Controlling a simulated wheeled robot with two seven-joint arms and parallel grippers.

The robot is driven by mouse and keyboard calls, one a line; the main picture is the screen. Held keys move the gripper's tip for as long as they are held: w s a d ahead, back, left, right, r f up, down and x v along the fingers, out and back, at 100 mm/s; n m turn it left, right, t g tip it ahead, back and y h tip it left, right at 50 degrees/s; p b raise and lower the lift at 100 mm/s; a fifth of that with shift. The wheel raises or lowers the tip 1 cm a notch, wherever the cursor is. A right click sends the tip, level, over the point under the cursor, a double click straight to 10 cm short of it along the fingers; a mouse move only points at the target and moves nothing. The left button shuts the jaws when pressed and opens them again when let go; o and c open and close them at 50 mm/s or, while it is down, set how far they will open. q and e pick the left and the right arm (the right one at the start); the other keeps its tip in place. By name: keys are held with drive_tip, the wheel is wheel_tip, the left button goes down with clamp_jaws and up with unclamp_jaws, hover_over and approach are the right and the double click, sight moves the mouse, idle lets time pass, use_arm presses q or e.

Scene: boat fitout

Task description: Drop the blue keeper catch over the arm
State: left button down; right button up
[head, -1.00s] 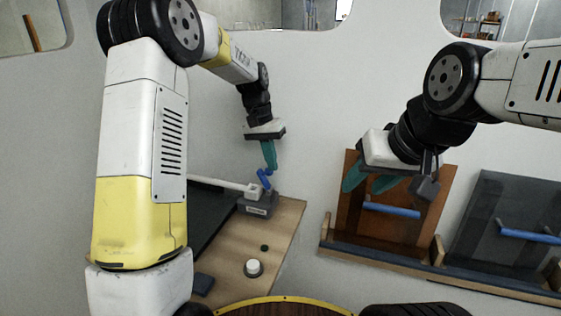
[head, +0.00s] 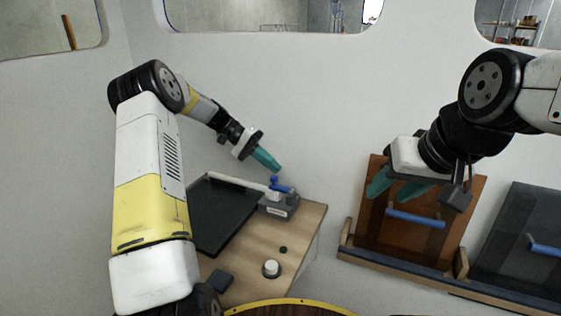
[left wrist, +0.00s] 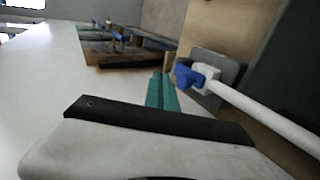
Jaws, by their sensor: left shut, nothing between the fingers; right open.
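The blue keeper catch (head: 281,186) lies low across the end of the white arm (head: 236,182), above the grey block (head: 279,208). How fully it closes over the arm is too small to tell. In the left wrist view the catch (left wrist: 186,75) sits at the end of the white arm (left wrist: 262,119). My left gripper (head: 277,169) is shut and empty, with its teal fingertips just above the catch and seemingly apart from it. In its wrist view the shut fingers (left wrist: 161,82) are left of the catch. My right gripper (head: 396,188) is open and empty, in front of the brown panel.
A dark panel (head: 222,222) lies on the wooden counter (head: 250,265) beneath the arm. A white round knob (head: 271,269) and a small blue-grey piece (head: 221,280) are nearer. The brown panel (head: 440,258) with a blue handle (head: 415,218) stands in a rack at right.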

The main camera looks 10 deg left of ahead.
use_arm(q)
drive_tip(key=shift+r, duration=0.75)
